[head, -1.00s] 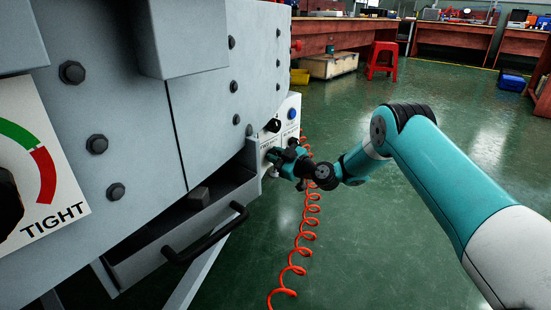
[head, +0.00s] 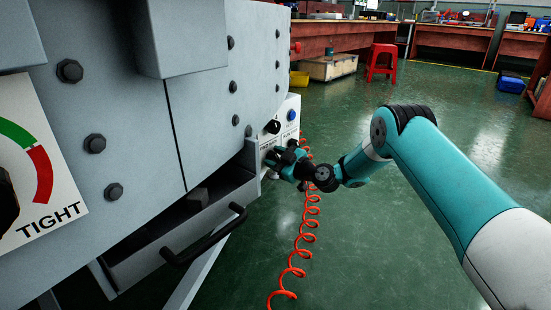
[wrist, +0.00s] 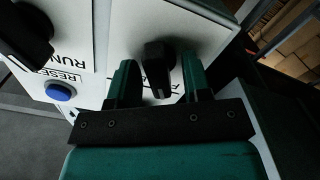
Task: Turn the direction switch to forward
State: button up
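A black rotary switch (wrist: 158,65) on a white panel stands between the two teal fingers of my gripper (wrist: 159,70) in the wrist view. Its narrow grip runs roughly up and down in that picture. The lettering beside it is mostly hidden by the fingers, so I cannot read its setting. A finger is on each side of the switch, with narrow gaps showing, so the gripper looks open around it. In the head view my gripper (head: 272,157) is at the lower part of the panel (head: 287,133), and it hides this switch.
Another black knob (wrist: 25,30) near the word RUN and a blue RESET button (wrist: 59,91) are on the same panel. A grey drawer with a black handle (head: 205,237) is left of my gripper. An orange coiled cord (head: 299,255) hangs below the panel.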

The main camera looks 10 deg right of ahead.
jog(key=shift+s, duration=0.1)
jog(key=shift+s+d+r+p, duration=0.1)
jog(key=shift+s+d+p, duration=0.15)
jog(key=shift+s+p, duration=0.1)
jog(key=b+v, duration=1)
jog(key=v, duration=0.6)
jog(key=shift+s+d, duration=0.15)
